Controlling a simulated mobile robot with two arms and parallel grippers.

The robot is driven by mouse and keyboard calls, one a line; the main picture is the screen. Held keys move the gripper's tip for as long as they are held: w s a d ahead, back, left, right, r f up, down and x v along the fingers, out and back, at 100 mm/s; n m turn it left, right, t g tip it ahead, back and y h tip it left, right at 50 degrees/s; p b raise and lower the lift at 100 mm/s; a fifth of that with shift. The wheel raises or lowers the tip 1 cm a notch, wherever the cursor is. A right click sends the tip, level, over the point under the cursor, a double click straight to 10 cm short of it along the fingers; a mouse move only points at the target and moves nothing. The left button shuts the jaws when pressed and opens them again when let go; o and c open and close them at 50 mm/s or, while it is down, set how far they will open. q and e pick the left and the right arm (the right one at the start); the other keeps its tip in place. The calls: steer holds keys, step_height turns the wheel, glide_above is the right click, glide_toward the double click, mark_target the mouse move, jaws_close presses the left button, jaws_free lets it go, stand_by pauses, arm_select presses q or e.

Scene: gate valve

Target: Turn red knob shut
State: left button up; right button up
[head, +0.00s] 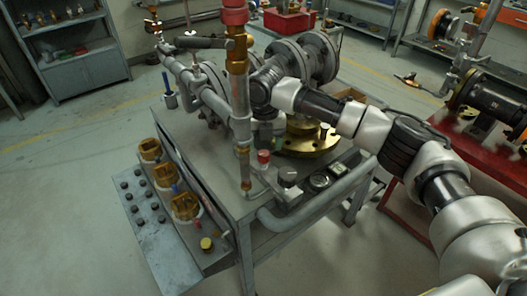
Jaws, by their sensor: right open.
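A small red knob (263,157) stands on the pipework on the near right part of the grey metal bench. My right arm reaches in from the lower right, over the bench. My right gripper (265,135) is at the arm's far end, small and dark, just above the red knob. It is open. Its fingertips are hard to make out against the dark fittings, and I cannot tell whether they touch the knob. A larger red fitting (235,12) tops the tall vertical brass and grey pipe. My left gripper is out of view.
The grey bench (215,190) carries flanged pipes (303,57) and a brass flange (308,143). A sloped control panel (150,215) with dark buttons is on its left side. A red bench (405,205) stands at right. Shelves line the back. Floor at left is clear.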

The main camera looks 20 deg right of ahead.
mark_target(264, 153)
steer(key=shift+f, duration=1.9)
steer(key=shift+r, duration=0.1)
steer(key=c, duration=0.9)
